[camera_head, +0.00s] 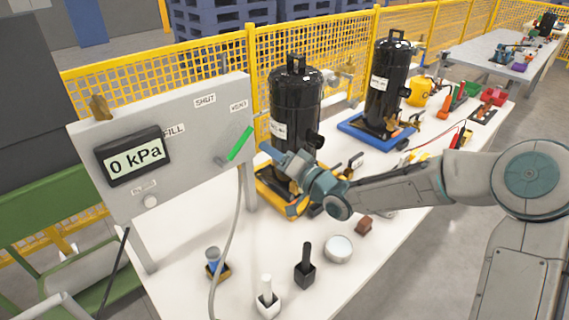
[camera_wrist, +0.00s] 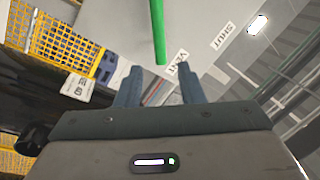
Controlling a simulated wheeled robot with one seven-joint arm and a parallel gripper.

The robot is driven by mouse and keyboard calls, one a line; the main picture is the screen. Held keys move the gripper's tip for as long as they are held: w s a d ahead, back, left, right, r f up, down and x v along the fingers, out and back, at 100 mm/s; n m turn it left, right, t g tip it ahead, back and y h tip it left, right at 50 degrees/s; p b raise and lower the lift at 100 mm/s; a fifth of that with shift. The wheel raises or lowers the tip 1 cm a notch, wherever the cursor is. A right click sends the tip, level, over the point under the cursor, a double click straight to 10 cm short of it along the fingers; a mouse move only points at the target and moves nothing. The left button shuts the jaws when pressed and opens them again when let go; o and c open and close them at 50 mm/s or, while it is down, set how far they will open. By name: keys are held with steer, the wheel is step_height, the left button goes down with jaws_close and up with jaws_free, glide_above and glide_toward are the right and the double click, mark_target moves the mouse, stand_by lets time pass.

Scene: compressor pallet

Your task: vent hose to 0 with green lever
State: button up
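The green lever (camera_head: 241,143) is on the grey upright panel (camera_head: 190,110). It slants up to the right, its upper end just below the VENT label (camera_head: 238,106). The panel's gauge (camera_head: 134,156) reads 0 kPa. My gripper (camera_head: 268,150) is just right of the lever in the head view. In the wrist view, the gripper (camera_wrist: 160,78) is open with nothing between its fingers. The lever (camera_wrist: 157,30) lies ahead of the finger gap there, apart from both fingers. A grey hose (camera_head: 231,240) hangs from the panel down to the table.
A black compressor (camera_head: 296,100) on a yellow base stands right behind my gripper. Another (camera_head: 388,80) stands on a blue base farther back. A blue-capped item (camera_head: 214,262), brushes (camera_head: 305,268) and a round tin (camera_head: 338,249) occupy the white table's (camera_head: 185,290) front.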

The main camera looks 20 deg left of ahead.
steer(key=shift+v, duration=2.1)
steer(key=w+d+f+t+h, duration=0.2)
steer(key=w+d+f+h, duration=0.1)
steer(key=d+f+h, duration=0.5)
steer(key=s+d+m+h, duration=0.15)
steer(key=d+h, duration=0.65)
steer(key=d, duration=0.9)
steer(key=s+d+r+m+g+h, duration=0.1)
steer(key=s+d+r+g, duration=0.1)
steer(key=s+d, duration=0.5)
steer(key=s+d+r+m+g+h, duration=0.1)
steer(key=s+d, duration=0.5)
steer(key=s, duration=0.8)
steer(key=shift+s+d+r+m+g+h, duration=0.35)
steer(key=shift+r+m+g, duration=0.3)
steer(key=shift+r+g, duration=0.45)
steer(key=shift+w+f, duration=0.1)
